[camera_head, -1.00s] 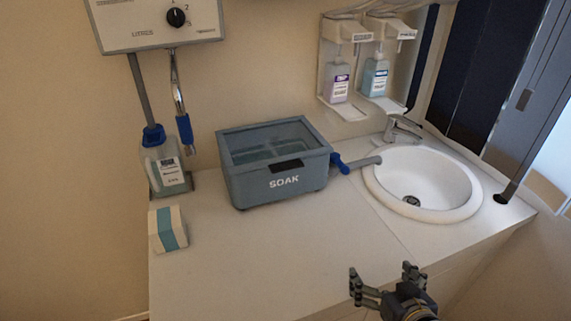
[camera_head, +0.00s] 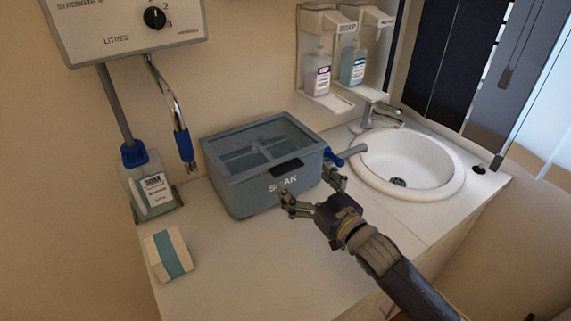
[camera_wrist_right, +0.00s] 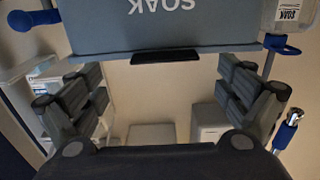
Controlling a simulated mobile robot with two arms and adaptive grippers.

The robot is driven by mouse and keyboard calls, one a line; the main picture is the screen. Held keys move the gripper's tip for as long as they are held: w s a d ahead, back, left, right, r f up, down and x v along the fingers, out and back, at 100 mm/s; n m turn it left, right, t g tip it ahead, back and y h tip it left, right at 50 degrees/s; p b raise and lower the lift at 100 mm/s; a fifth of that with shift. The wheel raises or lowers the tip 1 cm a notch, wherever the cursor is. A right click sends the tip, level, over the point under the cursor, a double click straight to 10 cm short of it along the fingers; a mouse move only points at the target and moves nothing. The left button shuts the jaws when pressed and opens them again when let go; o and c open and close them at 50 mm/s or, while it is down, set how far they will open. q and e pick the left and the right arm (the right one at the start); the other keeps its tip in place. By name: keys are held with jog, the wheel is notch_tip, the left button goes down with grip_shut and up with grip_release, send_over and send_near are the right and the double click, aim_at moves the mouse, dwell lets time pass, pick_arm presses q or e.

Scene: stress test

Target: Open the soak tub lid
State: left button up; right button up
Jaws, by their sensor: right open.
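The grey soak tub (camera_head: 240,199) stands on the counter, with its lid (camera_head: 252,145) lying shut on top. The lid has a grey frame and a clear pane. A black handle tab (camera_head: 286,167) sits at its front edge, above the SOAK lettering. My right gripper (camera_head: 313,184) is open and empty in front of the tub's front right part, its fingers pointing at the tub. In the right wrist view the tub (camera_wrist_right: 200,27) appears upside down, with the black tab (camera_wrist_right: 165,57) between the spread fingers (camera_wrist_right: 165,92). My left gripper is out of view.
A bottle (camera_head: 152,190) and a white-and-teal box (camera_head: 168,254) are at left. A hose with a blue end (camera_head: 184,146) hangs nearby. The front counter is clear.

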aim_at(290, 171)
jog(key=x, duration=0.4)
jog(key=shift+s+a+r, duration=0.1)
jog(key=shift+s+a, duration=0.1)
jog(key=x, duration=0.2)
jog(key=shift+w+a+p, duration=0.25)
jog(key=shift+p, duration=0.15)
jog(key=shift+w+a, duration=0.1)
jog(key=shift+w, duration=0.1)
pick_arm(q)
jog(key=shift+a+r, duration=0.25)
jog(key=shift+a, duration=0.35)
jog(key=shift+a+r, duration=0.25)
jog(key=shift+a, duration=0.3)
pick_arm(e)
jog(key=shift+w+a, duration=0.1)
